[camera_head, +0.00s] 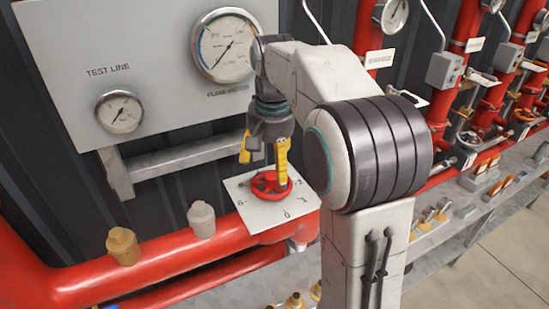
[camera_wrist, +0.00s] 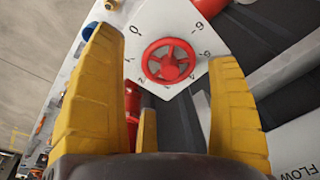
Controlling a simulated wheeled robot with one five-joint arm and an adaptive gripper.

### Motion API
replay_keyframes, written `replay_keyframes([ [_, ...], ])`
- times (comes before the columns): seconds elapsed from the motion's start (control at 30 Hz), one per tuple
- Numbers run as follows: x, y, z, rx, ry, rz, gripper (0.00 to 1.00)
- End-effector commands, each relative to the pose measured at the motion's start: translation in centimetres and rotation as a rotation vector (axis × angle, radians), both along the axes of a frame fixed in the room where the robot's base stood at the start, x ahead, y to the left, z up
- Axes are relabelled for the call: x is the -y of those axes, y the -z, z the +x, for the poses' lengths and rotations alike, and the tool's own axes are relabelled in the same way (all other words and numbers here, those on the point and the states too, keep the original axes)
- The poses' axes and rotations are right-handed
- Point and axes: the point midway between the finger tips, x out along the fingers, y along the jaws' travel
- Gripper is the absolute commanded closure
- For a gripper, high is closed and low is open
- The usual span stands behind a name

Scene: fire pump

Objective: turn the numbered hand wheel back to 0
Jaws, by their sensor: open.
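The red hand wheel (camera_head: 268,190) sits flat over a white numbered plate (camera_head: 246,210) on the red pipe. In the wrist view the wheel (camera_wrist: 169,61) has several spokes, and digits including a 0 show on the plate (camera_wrist: 150,25) around it. I cannot make out which number the wheel points to. My gripper (camera_head: 264,168) is open, with yellow fingers pointing down at the wheel. In the head view one finger overlaps the wheel; whether it touches is unclear. In the wrist view the wheel shows between the spread fingertips (camera_wrist: 165,50).
A panel (camera_head: 130,45) with a large flow gauge (camera_head: 224,46) and a smaller test-line gauge (camera_head: 119,111) stands behind. A brass cap (camera_head: 122,246) and a pale cap (camera_head: 201,219) stick up from the red pipe (camera_head: 60,285) on the left. More red pipes and valves stand right.

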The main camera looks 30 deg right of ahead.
Motion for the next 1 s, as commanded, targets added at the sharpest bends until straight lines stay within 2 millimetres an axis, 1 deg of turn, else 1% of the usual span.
replay_keyframes([
  [0.03,0.7,0.8,1.2,-0.019,0.031,0.005,0.19],
  [0.2,2.4,2.6,4.2,-0.064,0.125,0.02,0.19],
  [0.4,3.9,4.3,6.2,-0.1,0.197,0.029,0.19],
  [0.67,4.5,5.7,7.0,-0.116,0.229,0.034,0.19],
  [1.0,4.5,9.5,6.9,-0.118,0.23,0.034,0.19],
])
